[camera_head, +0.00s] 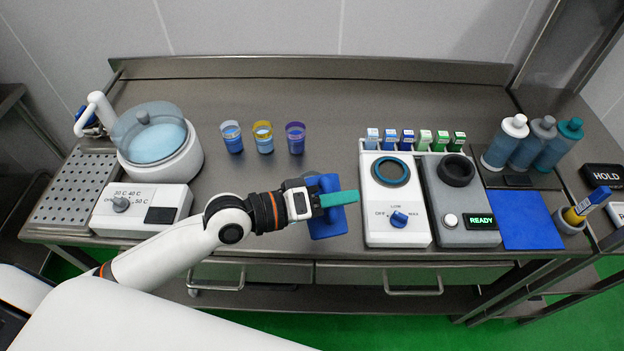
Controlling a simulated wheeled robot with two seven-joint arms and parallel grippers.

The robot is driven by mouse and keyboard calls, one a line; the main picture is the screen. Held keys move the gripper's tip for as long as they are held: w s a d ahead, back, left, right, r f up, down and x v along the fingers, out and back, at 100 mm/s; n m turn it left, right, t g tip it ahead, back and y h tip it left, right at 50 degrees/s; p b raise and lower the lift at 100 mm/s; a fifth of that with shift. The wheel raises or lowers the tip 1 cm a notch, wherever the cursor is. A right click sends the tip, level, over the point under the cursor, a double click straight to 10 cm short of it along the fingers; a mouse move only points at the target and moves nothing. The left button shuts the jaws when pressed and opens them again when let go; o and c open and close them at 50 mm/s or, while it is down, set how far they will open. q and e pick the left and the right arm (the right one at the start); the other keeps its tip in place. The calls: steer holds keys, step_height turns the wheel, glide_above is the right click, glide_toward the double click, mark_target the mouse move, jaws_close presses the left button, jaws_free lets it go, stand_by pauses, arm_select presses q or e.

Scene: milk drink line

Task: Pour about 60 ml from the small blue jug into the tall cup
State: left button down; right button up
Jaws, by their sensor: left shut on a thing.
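My left gripper (312,202) reaches in from the left and is shut on a blue blocky thing (328,225) near the table's front edge. A teal bar (342,198) crosses it and sticks out to the right. I see no opening or spout on the blue thing, so I cannot tell if it is the small blue jug. I cannot tell which one is the tall cup. My right gripper is out of view.
A white warmer (165,150) stands left beside a perforated tray (72,192). Right of the gripper are a white dial device (396,215) and a grey device (465,205) reading READY. Bottles (505,142), a blue mat (532,220) and a small pot (570,222) stand farther right. The back middle is clear.

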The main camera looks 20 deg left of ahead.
mark_target(344, 232)
arm_select(q)
steer(key=s+f+m+b, duration=0.1)
steer(key=f, duration=0.1)
steer(key=s+d+f+m+b, duration=0.1)
steer(key=f, duration=0.1)
steer(key=s+f+m+t+b, duration=0.1)
steer(key=f+m, duration=0.1)
steer(key=shift+d, duration=0.35)
steer(key=shift+r+m, duration=0.2)
steer(key=shift+m, duration=0.1)
steer(key=shift+s+d+f+m+t+b, duration=0.25)
steer(key=shift+s+f+m, duration=0.15)
steer(key=shift+f, duration=0.1)
steer(key=shift+s+d+f+m+t+b, duration=0.2)
steer(key=shift+s+d+f+m, duration=0.1)
steer(key=shift+s+f, duration=0.15)
steer(key=shift+f, duration=0.1)
stand_by(0.5)
